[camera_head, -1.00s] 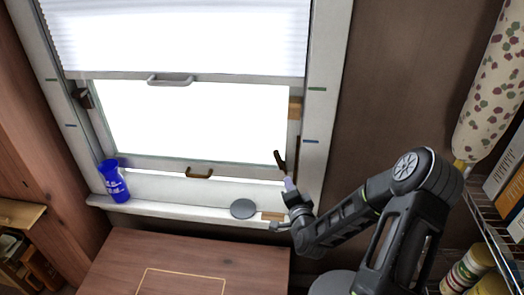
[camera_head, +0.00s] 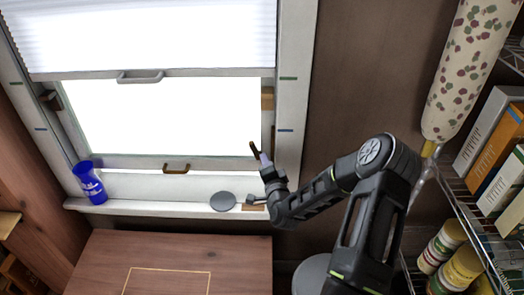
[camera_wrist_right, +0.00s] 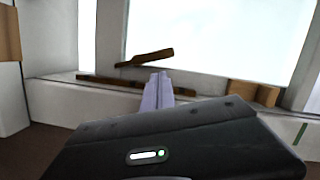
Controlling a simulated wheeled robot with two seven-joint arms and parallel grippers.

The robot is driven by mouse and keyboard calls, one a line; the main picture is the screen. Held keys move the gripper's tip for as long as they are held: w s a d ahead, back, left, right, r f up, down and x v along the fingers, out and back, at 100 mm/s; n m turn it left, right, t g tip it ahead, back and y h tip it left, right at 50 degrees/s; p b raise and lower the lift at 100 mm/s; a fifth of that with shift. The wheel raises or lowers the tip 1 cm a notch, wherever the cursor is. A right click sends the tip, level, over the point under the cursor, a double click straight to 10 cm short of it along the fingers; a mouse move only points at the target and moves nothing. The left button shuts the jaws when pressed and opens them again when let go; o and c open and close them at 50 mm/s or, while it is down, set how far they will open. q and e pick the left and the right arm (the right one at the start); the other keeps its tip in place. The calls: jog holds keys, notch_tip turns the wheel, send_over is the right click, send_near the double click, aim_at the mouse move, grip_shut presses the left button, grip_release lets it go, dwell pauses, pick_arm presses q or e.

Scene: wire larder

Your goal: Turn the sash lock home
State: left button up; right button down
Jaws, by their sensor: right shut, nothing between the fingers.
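The sash lock appears as a dark brown lever (camera_head: 253,148) at the lower right corner of the lower window sash. It stands tilted in the head view, and the lever (camera_wrist_right: 146,57) lies nearly level in the right wrist view. My right gripper (camera_head: 264,157) is shut and empty, with its tips close against the lever's lower end. In the wrist view the pale fingertips (camera_wrist_right: 159,80) are just below the lever; I cannot tell whether they touch it. My left gripper is not in view.
A blue cup (camera_head: 89,184) and a grey disc (camera_head: 223,201) stand on the sill (camera_head: 150,207). The lower sash has a brown handle (camera_head: 176,168). A wooden table (camera_head: 110,258) is below. A wire shelf (camera_head: 462,205) with boxes and jars stands right of my arm.

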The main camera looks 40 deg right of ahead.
aim_at(256, 149)
jog(key=x, duration=0.5)
jog(key=shift+p, duration=0.4)
jog(key=shift+w+a+n+b, duration=0.25)
jog(key=shift+a+n+b, duration=0.15)
jog(key=shift+n, duration=0.3)
jog(key=shift+w+a+n+g+b, duration=0.35)
jog(key=shift+n+g+b, duration=0.05)
jog(key=shift+n+b, duration=0.4)
jog(key=a+n+g+b, duration=0.1)
jog(key=n+b, duration=0.1)
jog(key=w+a+f+n+h+b, duration=0.1)
jog(key=n, duration=0.2)
jog(key=w+a+f+n+g+b, duration=0.1)
jog(key=n+b, duration=0.1)
jog(key=shift+w+f+g+h+b, duration=0.1)
jog(key=shift+w+g+h+b, duration=0.2)
jog(key=shift+h+b, duration=0.1)
dwell(0.3)
